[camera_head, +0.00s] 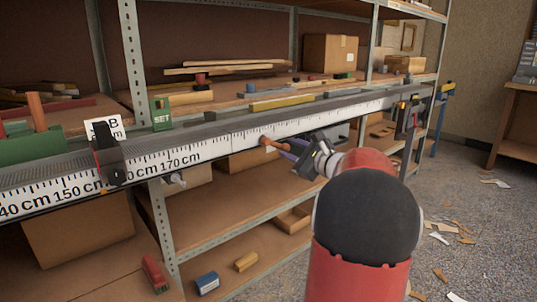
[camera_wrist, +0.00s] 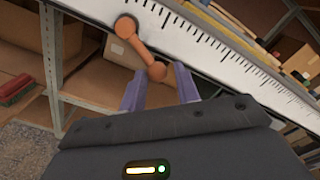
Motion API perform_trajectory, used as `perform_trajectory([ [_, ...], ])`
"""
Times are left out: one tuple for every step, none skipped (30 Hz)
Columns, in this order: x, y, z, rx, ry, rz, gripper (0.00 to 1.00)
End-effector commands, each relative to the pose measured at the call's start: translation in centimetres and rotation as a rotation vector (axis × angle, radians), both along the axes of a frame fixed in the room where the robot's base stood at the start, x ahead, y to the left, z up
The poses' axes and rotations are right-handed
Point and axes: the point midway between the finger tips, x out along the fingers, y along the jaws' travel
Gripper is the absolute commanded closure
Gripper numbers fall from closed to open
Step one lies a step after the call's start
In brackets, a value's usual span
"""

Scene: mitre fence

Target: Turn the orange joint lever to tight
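The orange joint lever (camera_head: 270,142) is on the front of the long rail with the white ruled scale (camera_head: 225,139). In the wrist view the lever (camera_wrist: 141,47) slants from a round end at upper left, over the scale, to a knob at lower right. My gripper (camera_wrist: 159,74) is open, its two purple fingers apart on either side of the knob end. I cannot tell whether either finger touches it. In the head view my gripper (camera_head: 289,149) reaches the rail from the right, close to the lever. No tight marking is readable.
A dark clamp-like stop (camera_head: 108,155) sits on the rail at left, with a green SET block (camera_head: 160,114) behind it. Another dark fixture (camera_head: 408,117) is at the rail's far right. Shelves with boxes and wood offcuts lie behind and below. Floor at right holds scattered scraps.

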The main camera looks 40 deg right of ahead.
Motion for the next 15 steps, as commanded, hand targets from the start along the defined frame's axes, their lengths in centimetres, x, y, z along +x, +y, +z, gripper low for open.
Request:
perform_trajectory([
  [0.0, 0.0, 0.1, 0.000, 0.000, 0.000, 0.69],
  [0.0, 0.0, 0.2, 0.000, 0.000, 0.000, 0.69],
  [0.0, -0.1, 0.4, 0.000, -0.001, -0.001, 0.69],
  [0.0, -0.1, 0.5, 0.000, -0.001, -0.001, 0.69],
  [0.0, -0.2, 0.7, 0.000, -0.001, -0.001, 0.69],
  [0.0, -0.2, 0.9, 0.000, -0.001, -0.001, 0.69],
  [0.0, -0.3, 1.1, 0.000, -0.001, -0.001, 0.69],
  [0.0, -0.3, 1.2, 0.000, -0.001, -0.001, 0.69],
  [0.0, -0.4, 1.4, 0.000, -0.001, -0.001, 0.69],
  [0.0, -0.5, 1.6, -0.001, -0.001, -0.001, 0.69],
  [0.0, -0.5, 1.6, -0.001, -0.001, -0.001, 0.69],
  [0.0, -0.5, 1.7, -0.001, -0.001, -0.001, 0.69],
  [0.0, -0.5, 1.7, -0.001, -0.001, -0.001, 0.69],
  [0.0, -0.5, 1.7, -0.001, -0.001, -0.001, 0.69],
  [0.0, -0.5, 1.7, 0.000, -0.001, 0.000, 0.69],
])
